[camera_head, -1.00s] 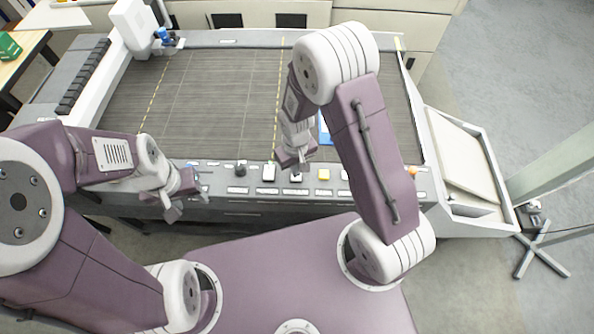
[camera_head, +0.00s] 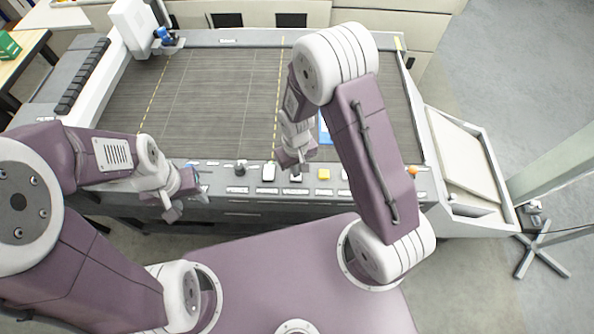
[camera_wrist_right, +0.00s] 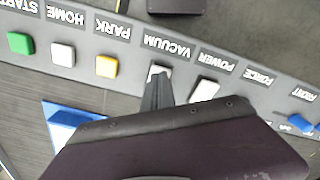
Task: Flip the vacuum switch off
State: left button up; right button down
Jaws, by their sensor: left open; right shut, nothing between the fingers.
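In the head view my right gripper (camera_head: 299,172) points down at the front control strip. My left gripper (camera_head: 183,200) is open and empty by the table's front edge, left of the switches.
The control strip (camera_head: 220,189) runs along the front of the dark cutting table (camera_head: 210,110). A green START button (camera_wrist_right: 20,43) and white HOME button (camera_wrist_right: 63,54) stand near PARK. A dark knob (camera_head: 240,168) and an orange knob (camera_head: 412,171) stick up from the strip.

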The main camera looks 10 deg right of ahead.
jog(key=shift+f+b, duration=0.5)
jog(key=shift+f, duration=0.2)
jog(key=shift+r, duration=0.15)
notch_tip(320, 180, up, 7)
jog(key=p, duration=0.6)
dwell(0.5)
